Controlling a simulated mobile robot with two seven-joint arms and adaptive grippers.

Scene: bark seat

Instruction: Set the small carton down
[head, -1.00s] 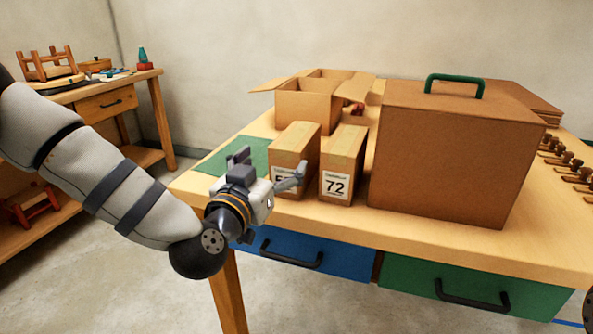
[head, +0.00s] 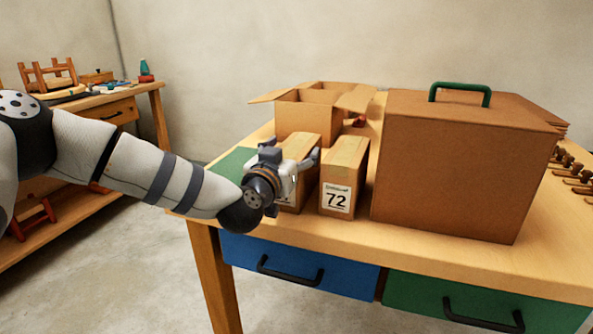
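Two small tan cartons stand upright side by side on the wooden workbench (head: 440,255). The right one (head: 345,165) has a white label reading 72. The left one (head: 298,145) is partly hidden by my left gripper (head: 289,158), and its label is mostly covered. My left gripper is at the front of the left carton with its fingers spread, one toward each side of it. I cannot tell whether the fingers touch it. My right gripper is not in view.
A large brown box (head: 455,165) with a green handle (head: 460,87) stands right of the cartons. An open carton (head: 305,118) stands behind them. A green mat (head: 230,163) lies left. Blue (head: 290,262) and green (head: 470,305) drawers are below the bench top.

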